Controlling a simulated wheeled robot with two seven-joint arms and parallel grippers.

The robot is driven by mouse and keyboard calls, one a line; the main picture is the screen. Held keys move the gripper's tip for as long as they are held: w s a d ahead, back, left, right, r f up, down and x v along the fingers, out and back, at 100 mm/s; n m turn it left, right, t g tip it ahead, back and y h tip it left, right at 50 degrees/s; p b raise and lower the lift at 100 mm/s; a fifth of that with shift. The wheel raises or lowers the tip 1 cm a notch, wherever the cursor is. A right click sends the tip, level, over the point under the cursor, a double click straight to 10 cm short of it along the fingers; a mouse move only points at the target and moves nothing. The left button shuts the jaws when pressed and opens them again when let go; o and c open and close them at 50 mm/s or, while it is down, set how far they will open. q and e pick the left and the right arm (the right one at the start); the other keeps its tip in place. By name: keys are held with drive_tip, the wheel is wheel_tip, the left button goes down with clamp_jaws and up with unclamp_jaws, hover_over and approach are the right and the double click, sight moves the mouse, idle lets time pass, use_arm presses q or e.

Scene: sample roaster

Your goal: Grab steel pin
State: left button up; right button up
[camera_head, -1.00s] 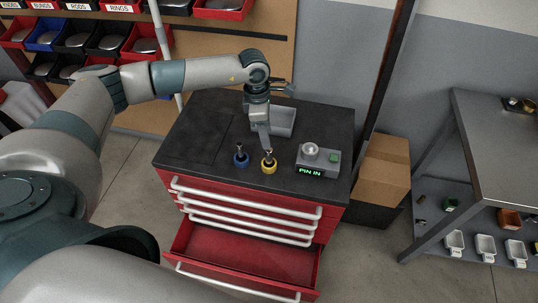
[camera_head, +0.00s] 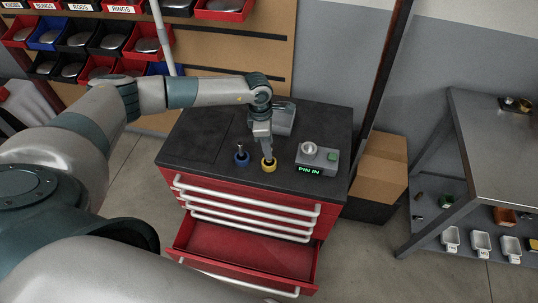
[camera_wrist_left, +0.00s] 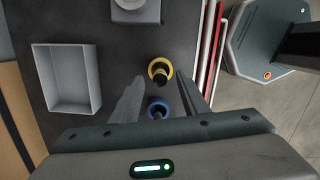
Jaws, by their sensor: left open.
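Two small ring-shaped holders stand on the dark cabinet top, one blue (camera_head: 241,158) and one yellow (camera_head: 268,167). A thin metallic pin (camera_head: 240,148) stands upright in the blue holder. A dark-looking pin (camera_wrist_left: 160,78) shows in the yellow holder (camera_wrist_left: 154,67) in the left wrist view; I cannot tell its material. My left gripper (camera_head: 269,153) points down over the yellow holder and hides its pin in the head view. In the wrist view its open fingers (camera_wrist_left: 159,77) lie either side of the yellow holder, with the blue holder (camera_wrist_left: 157,106) nearer the palm. No contact is clear.
A grey device (camera_head: 317,158) reading "PIN IN" stands right of the holders. A grey tray (camera_wrist_left: 68,78) lies behind them. The red cabinet has an open lower drawer (camera_head: 245,248). A steel table (camera_head: 500,140) is at the right. The cabinet top's left part is clear.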

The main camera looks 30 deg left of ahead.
use_arm(q)
drive_tip(key=shift+d+f+p, duration=0.15)
drive_tip(key=shift+f+p, duration=0.3)
drive_tip(key=shift+f, duration=1)
drive_tip(key=shift+w, duration=0.1)
clamp_jaws()
